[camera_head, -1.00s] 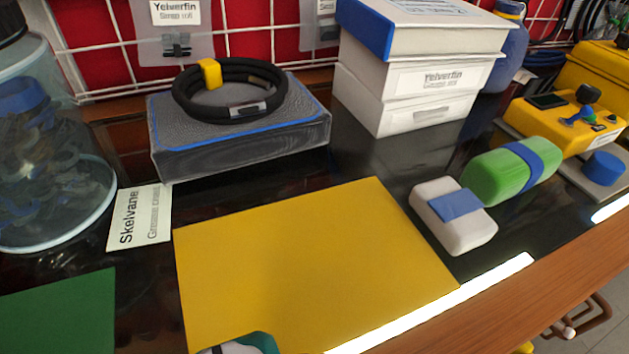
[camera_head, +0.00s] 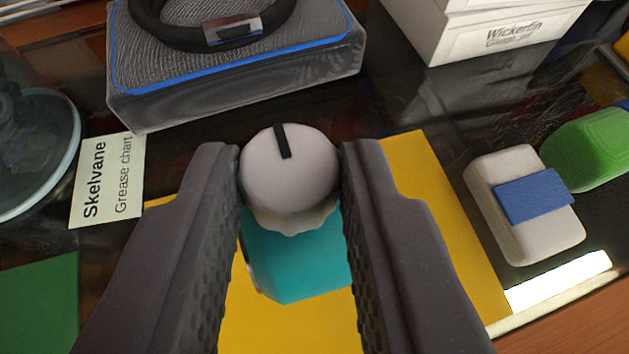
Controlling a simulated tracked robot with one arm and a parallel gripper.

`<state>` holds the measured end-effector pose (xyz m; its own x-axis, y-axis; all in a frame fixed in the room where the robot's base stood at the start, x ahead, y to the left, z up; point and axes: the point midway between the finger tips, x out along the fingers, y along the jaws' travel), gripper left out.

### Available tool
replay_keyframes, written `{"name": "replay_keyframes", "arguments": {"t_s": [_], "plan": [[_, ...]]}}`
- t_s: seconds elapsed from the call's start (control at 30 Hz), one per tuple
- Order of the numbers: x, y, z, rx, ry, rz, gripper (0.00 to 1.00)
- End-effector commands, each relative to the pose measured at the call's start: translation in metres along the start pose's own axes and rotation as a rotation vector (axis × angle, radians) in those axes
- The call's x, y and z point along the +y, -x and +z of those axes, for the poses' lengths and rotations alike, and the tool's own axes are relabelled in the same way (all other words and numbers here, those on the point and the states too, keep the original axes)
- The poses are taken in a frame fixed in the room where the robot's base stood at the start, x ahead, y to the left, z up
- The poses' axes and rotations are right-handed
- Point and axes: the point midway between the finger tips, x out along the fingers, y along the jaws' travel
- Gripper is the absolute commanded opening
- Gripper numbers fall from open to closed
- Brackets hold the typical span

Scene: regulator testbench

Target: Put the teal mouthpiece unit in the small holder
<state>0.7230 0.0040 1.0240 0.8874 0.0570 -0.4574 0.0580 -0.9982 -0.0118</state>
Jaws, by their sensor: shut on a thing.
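The teal mouthpiece unit (camera_head: 298,262) has a teal body and a round, pale cap with a black stripe. It is between the two dark fingers of my gripper (camera_head: 290,175), which is shut on it at the pale cap. The unit shows above the yellow mat (camera_head: 425,190); I cannot tell whether it still touches the mat. My fingers hide parts of the mat and the sides of the unit. I cannot pick out the small holder in this view.
A dark grey box (camera_head: 240,90) bearing a black ring (camera_head: 180,35) stands behind. A Skelvane card (camera_head: 108,180) and clear jar (camera_head: 35,150) are left, a green mat (camera_head: 40,305) lower left. A white block (camera_head: 520,205), green block (camera_head: 590,145) and white boxes (camera_head: 470,35) are right.

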Motion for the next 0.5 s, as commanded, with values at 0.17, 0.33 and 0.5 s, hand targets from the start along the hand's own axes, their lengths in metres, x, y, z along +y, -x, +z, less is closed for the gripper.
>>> {"name": "replay_keyframes", "arguments": {"t_s": [0.17,0.33,0.5], "plan": [[0.002,-0.012,0.021,-0.008,0.001,0.001,0.00],[0.001,-0.018,0.031,-0.001,0.000,-0.001,0.00],[0.001,-0.018,0.031,0.000,0.000,-0.001,0.00]]}}
